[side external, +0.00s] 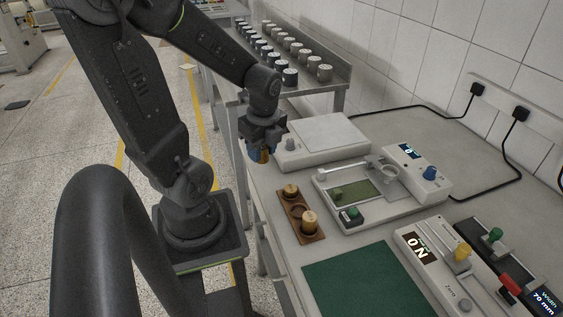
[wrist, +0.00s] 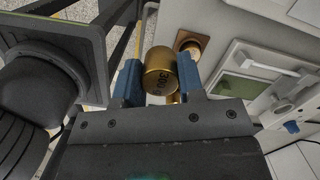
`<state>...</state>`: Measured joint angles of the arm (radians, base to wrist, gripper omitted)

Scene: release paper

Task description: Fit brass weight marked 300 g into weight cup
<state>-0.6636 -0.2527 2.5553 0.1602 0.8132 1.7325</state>
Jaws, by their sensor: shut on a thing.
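My gripper (side external: 260,149) is shut on a brass weight (wrist: 160,73) and holds it in the air just off the table's left edge. In the wrist view the weight sits between the blue fingers, its dark marking reading about "300" and partly turned away. In the side view only a gold sliver (side external: 264,157) shows below the fingers.
A wooden rack (side external: 310,238) holds two brass weights (side external: 291,191), (side external: 309,220) with an empty hole between. A white flat-topped box (side external: 325,138) stands behind the tester. A green mat (side external: 365,284) and a force gauge (side external: 437,262) lie in front. Black cables cross the back.

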